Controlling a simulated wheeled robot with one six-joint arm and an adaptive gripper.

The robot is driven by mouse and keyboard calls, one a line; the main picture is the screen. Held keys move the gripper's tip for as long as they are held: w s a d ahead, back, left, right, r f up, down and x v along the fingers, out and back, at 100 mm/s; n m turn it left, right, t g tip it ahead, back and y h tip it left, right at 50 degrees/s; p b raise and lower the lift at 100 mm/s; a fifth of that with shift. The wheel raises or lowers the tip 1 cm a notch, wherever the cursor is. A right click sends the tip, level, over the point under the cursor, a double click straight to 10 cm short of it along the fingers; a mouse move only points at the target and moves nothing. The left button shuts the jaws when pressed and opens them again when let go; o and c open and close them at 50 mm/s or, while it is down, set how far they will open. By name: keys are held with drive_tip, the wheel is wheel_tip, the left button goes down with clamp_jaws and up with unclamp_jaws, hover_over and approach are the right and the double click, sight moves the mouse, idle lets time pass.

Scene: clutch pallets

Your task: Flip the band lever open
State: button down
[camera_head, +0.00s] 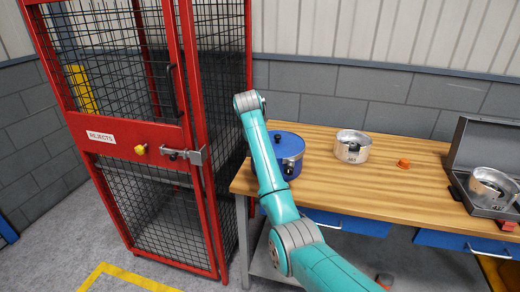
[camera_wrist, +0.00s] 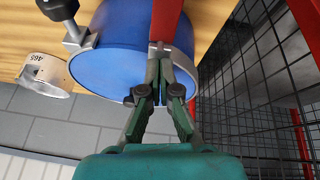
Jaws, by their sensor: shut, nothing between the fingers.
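The blue drum (camera_head: 291,146) stands on the wooden bench at its left end, partly hidden by my arm. In the wrist view the drum (camera_wrist: 112,68) has a silver band (camera_wrist: 103,40) around its rim. A red lever (camera_wrist: 167,18) lies at the band, its grey end close to my fingertips. A black knob (camera_wrist: 57,8) on a grey bracket is at the band's left. My gripper (camera_wrist: 160,68) is shut and empty, its tips in front of the drum's edge by the lever; I cannot tell whether they touch it.
A red mesh cage (camera_head: 186,70) marked REJECTS stands left, close to the bench; its mesh (camera_wrist: 262,90) is right of my gripper. On the bench (camera_head: 335,190) are a silver pot (camera_head: 352,147), an orange piece (camera_head: 403,163) and an open grey case (camera_head: 484,145). The bench's front middle is clear.

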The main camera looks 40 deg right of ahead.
drive_tip(key=t+h, duration=0.1)
drive_tip(key=a+t+h, duration=0.1)
drive_tip(key=h, duration=0.1)
drive_tip(key=shift+s+f, duration=0.15)
drive_tip(key=shift+s, duration=0.25)
drive_tip(key=shift+s+a, duration=0.1)
drive_tip(key=shift+a, duration=0.05)
drive_tip(key=shift+s+a, duration=0.3)
drive_tip(key=shift+a, duration=0.15)
drive_tip(key=shift+s+a+f, duration=0.25)
drive_tip(key=shift+a, duration=0.05)
drive_tip(key=shift+s+a+f+t+h, duration=0.3)
drive_tip(key=shift+a+t+h, duration=0.1)
drive_tip(key=shift+t+h, duration=0.25)
drive_tip(key=shift+s+a+f, duration=0.3)
drive_tip(key=shift+s+a+f+t+h, duration=0.25)
drive_tip(key=shift+a+f+t+h, duration=0.15)
drive_tip(key=shift+h, duration=0.25)
